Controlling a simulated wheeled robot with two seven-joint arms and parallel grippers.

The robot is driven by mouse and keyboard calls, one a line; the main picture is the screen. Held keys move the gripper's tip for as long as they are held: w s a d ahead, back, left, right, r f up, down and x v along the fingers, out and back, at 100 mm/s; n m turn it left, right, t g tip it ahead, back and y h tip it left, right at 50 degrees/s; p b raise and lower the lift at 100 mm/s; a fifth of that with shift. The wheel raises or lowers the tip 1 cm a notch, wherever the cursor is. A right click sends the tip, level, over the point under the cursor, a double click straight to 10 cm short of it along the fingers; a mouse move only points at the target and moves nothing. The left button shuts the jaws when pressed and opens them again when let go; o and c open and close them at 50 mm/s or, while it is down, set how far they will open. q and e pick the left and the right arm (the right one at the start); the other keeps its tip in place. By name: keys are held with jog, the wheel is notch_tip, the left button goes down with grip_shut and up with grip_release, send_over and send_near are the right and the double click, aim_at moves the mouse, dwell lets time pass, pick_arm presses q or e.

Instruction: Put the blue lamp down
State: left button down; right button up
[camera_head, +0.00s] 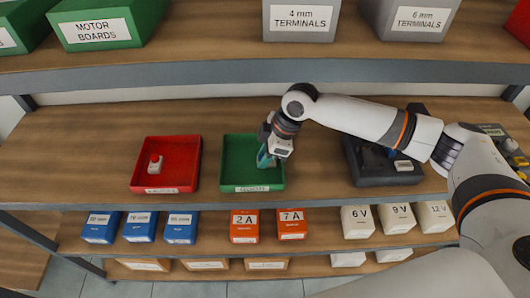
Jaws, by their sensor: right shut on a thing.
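My right gripper (268,160) reaches in from the right and points down over the green tray (235,150) on the middle shelf. It is shut on a small blue-teal thing, the blue lamp (263,160), which shows only in part between the fingers. The lamp is within the outline of the green tray; I cannot tell whether it touches the tray floor. The tray's front label is too blurred to read surely. My left gripper is not in view.
A red tray (182,178) to the left holds a small white block with a red top (155,163). A dark device (375,172) stands to the right. Blue boxes (140,228), orange boxes (245,226) and white boxes (358,222) line the shelf below. Labelled bins (98,28) stand above.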

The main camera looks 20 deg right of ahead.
jog(key=o, duration=0.9)
jog(key=shift+f, duration=0.1)
jog(key=shift+o, duration=0.2)
jog(key=b+v, duration=0.1)
jog(key=v, duration=0.6)
jog(key=shift+r, duration=0.35)
jog(key=shift+d, duration=0.15)
